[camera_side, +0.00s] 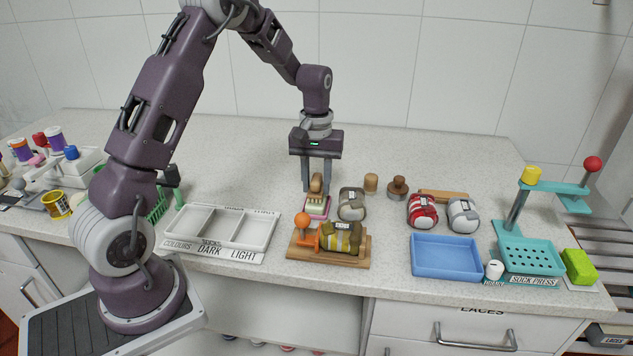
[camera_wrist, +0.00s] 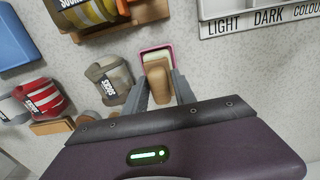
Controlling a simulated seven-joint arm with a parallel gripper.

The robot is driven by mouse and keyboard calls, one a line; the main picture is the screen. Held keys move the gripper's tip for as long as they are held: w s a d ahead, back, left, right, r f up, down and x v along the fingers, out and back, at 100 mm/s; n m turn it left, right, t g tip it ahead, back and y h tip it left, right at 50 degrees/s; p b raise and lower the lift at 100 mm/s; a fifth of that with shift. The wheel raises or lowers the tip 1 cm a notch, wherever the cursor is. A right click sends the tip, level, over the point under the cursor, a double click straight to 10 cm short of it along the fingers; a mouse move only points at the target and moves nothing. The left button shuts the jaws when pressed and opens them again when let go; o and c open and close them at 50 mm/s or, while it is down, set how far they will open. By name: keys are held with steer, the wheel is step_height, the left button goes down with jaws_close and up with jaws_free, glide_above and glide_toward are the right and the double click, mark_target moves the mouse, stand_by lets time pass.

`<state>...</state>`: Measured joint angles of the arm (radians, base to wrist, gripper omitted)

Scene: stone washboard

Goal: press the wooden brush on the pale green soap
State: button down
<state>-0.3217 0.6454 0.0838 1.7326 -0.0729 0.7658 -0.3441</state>
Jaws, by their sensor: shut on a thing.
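The wooden brush (camera_side: 316,184) is upright between the fingers of my gripper (camera_side: 320,187), bristles down. My gripper is shut on its handle, which also shows in the wrist view (camera_wrist: 159,82) between the two fingers. Pale bristles (camera_side: 317,201) are directly over the pale green soap in its pink dish (camera_side: 318,213). Bristles and soap look to be touching or nearly so; the brush hides most of the soap. In the wrist view the pink dish (camera_wrist: 154,48) surrounds the brush head.
A grey sock roll (camera_side: 352,204) stands close to the right of the dish. A wooden board (camera_side: 300,252) with a yellow-striped roll (camera_side: 343,238) is in front. A white sorting tray (camera_side: 212,229) is at left, a blue tray (camera_side: 446,257) at right. Counter behind is mostly clear.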

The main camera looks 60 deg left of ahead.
steer(key=shift+f, duration=0.6)
stand_by(1.1)
steer(key=shift+r, duration=3.55)
steer(key=shift+d, duration=0.1)
